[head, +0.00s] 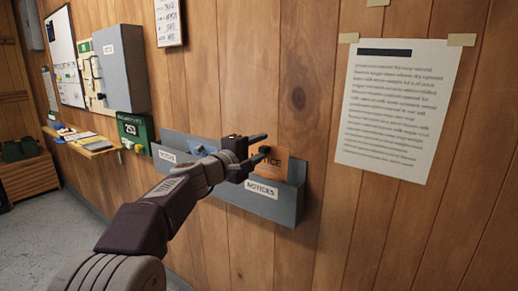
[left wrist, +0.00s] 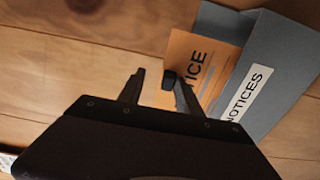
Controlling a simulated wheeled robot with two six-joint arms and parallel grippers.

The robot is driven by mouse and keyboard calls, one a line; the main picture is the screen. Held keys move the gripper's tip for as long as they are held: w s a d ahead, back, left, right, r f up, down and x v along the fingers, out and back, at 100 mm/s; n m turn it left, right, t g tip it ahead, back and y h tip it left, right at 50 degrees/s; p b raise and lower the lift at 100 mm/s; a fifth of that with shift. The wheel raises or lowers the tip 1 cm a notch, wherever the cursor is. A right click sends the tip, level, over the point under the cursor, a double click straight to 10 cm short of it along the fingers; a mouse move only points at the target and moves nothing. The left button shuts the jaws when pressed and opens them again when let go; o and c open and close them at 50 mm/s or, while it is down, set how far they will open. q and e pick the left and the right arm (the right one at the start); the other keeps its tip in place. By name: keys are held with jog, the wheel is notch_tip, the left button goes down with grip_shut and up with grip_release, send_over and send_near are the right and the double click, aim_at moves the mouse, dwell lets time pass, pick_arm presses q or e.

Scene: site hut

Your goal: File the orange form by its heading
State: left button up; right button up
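The orange form (head: 268,168) stands in the right-hand compartment of the grey wall rack (head: 285,207), behind a front label that reads NOTICES (head: 259,189). Part of its heading shows, ending in "TICE"; my gripper hides the rest. In the left wrist view the orange form (left wrist: 208,72) is partly behind one finger, with its lower part inside the grey pocket (left wrist: 265,65). My left gripper (head: 262,145) is in front of the form's upper part, its fingers apart. The fingers (left wrist: 157,88) also look spread in the left wrist view. My right gripper is not in view.
The rack's left compartment holds a blue sheet (head: 198,150). A taped paper (head: 397,108) hangs on the wood wall at right. A green number box (head: 135,131), a grey cabinet (head: 122,68) and a small shelf (head: 88,145) are further left. Bare wall lies below the rack.

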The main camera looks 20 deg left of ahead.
pick_arm(q)
jog(key=b+v, duration=0.1)
jog(key=v, duration=0.8)
jog(key=s+d+f+m+g+h, duration=0.1)
jog(key=d+f+m+g+h, duration=0.3)
jog(key=d+f, duration=0.75)
jog(key=s+f+m+g+y, duration=0.1)
jog(key=s+f+g+y, duration=0.15)
jog(key=f, duration=0.55)
jog(key=s+f+m+g+y, duration=0.1)
jog(key=s+f+g, duration=0.3)
jog(key=f, duration=0.4)
jog(key=s+a+f+m+g+y, duration=0.3)
jog(key=s+a+f+m, duration=0.1)
jog(key=s+f, duration=0.45)
jog(key=s+a+f+m+g+y, duration=0.3)
jog(key=s+f, duration=0.5)
jog(key=s, duration=0.1)
notch_tip(320, 180, up, 28)
jog(key=a+p, duration=0.1)
jog(key=p, duration=2.6)
jog(key=shift+w+a+f+m+t+p, duration=0.2)
jog(key=shift+w+a+m+t+p, duration=0.1)
jog(key=shift+w+a+m+t, duration=0.1)
